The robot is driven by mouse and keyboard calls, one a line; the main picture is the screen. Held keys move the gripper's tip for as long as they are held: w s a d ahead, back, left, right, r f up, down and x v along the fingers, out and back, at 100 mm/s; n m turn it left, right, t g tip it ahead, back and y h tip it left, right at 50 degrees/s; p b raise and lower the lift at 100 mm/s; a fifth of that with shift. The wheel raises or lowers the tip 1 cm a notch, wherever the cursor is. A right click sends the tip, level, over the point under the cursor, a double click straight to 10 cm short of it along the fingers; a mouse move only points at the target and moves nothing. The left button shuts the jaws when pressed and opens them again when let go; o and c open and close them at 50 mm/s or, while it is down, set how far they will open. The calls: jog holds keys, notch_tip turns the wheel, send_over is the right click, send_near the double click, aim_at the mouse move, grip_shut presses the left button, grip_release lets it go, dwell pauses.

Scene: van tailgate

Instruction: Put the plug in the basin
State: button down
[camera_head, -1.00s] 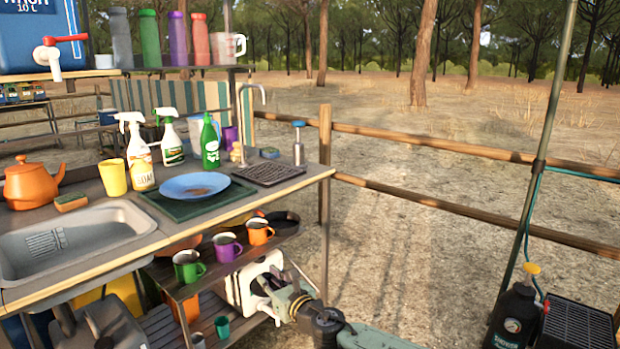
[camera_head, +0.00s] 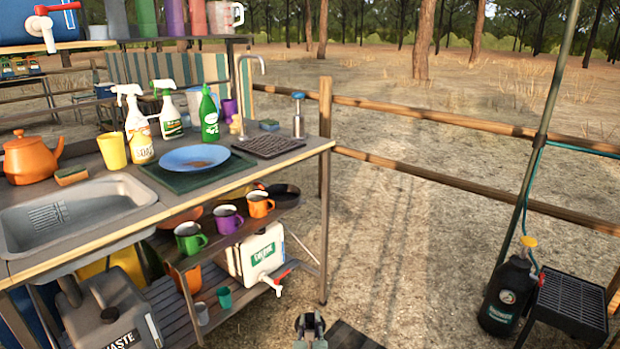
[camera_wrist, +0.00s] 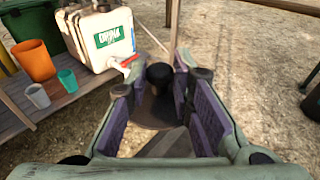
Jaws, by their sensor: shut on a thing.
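The plug (camera_wrist: 160,112) is a dark round disc with a black knob on top. It shows between the fingers of my gripper (camera_wrist: 161,88) in the wrist view, held above the sandy ground. My gripper is shut on it. The basin (camera_head: 135,193) is a grey sink set in the counter at the left, well above and left of my gripper. Its visible inside looks empty.
The counter (camera_head: 250,180) holds an orange kettle, yellow cup, bottles and a blue plate (camera_head: 195,159). Mugs stand on the shelf below. A white water container (camera_head: 258,252) with a red-handled tap sits lower down. Open ground lies right of the counter.

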jog(key=s+f+m+h, duration=0.2)
jog(key=s+m+h, duration=0.1)
jog(key=s, duration=0.6)
jog(key=shift+g+h, duration=0.4)
jog(key=shift+h, duration=0.5)
jog(key=shift+f+m, duration=0.1)
jog(key=shift+m, duration=0.2)
